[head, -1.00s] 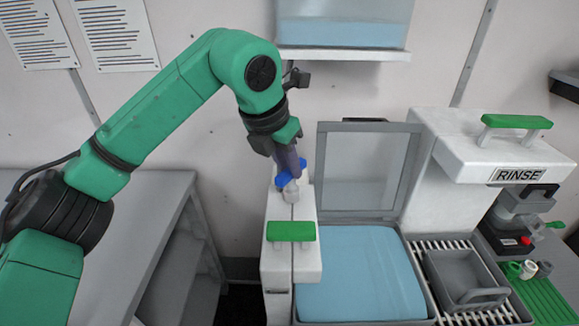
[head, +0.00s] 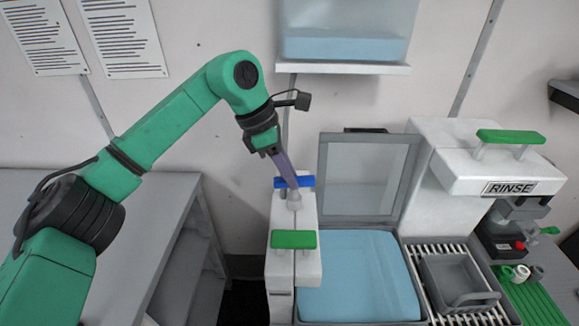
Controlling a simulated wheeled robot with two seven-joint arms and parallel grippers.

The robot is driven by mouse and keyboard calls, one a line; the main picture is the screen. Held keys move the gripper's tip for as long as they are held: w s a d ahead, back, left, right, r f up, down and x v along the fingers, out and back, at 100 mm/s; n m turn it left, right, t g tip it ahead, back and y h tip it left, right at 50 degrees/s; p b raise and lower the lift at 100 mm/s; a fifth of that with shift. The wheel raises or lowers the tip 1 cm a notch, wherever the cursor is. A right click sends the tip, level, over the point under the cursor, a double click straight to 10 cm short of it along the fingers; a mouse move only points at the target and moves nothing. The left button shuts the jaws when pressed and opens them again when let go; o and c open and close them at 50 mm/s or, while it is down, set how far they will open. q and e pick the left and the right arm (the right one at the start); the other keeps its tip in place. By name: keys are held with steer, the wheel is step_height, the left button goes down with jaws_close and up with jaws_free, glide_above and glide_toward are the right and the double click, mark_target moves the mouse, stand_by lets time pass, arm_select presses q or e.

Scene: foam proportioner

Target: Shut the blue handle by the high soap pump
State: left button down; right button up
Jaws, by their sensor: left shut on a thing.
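The blue handle (head: 306,182) sits on a grey stem at the back of a narrow white housing (head: 309,262). It lies crosswise, left to right in the picture. My left gripper (head: 291,184) comes down from the upper left, its long purple-grey fingers shut on the blue handle near its middle. The fingers hide part of the handle. I cannot tell which part is the high soap pump. My right gripper is not in view.
A green handle (head: 294,239) is on the same housing, in front of the blue one. A lidded basin of blue liquid (head: 355,280) stands to the right, beside the white RINSE unit (head: 490,165). A clear tank (head: 347,30) sits on a shelf above. A grey table (head: 150,215) is at left.

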arm_select(q)
steer(key=shift+w+m, duration=0.1)
steer(key=shift+m, duration=0.5)
steer(key=c, duration=0.7)
jaws_free()
steer(key=shift+a+r, duration=0.15)
steer(key=shift+r, duration=0.2)
steer(key=b+v, duration=0.1)
steer(key=v, duration=0.5)
steer(key=shift+w, duration=0.15)
steer(key=v, duration=0.8)
steer(key=shift+w, duration=0.1)
